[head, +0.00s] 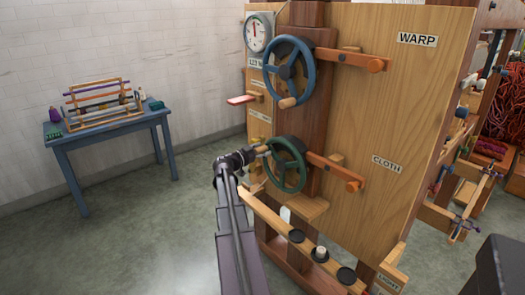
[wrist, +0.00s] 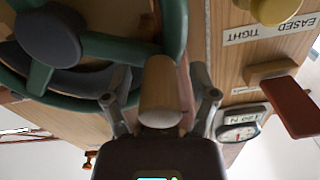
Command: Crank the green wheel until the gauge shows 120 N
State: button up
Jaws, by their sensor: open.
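The green wheel (head: 304,168) is on the lower part of the wooden panel in the head view. In the wrist view, its green rim (wrist: 174,30) and dark hub (wrist: 48,35) fill the upper left. Its wooden handle (wrist: 159,85) stands between the two fingers of my gripper (wrist: 161,98). The fingers are open, one on each side of the handle, with gaps visible. In the head view my gripper (head: 252,154) is at the wheel's left side. The round gauge (head: 257,32) is at the panel's top left; its needle points roughly up, numbers too small to read.
A blue wheel (head: 311,70) with its own handle is above the green one. Wooden pegs (head: 352,184) stick out to the right, and a red lever (head: 241,100) to the left. A blue table (head: 108,128) stands far left across clear floor.

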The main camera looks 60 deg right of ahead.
grip_shut()
jog(key=shift+s, duration=0.1)
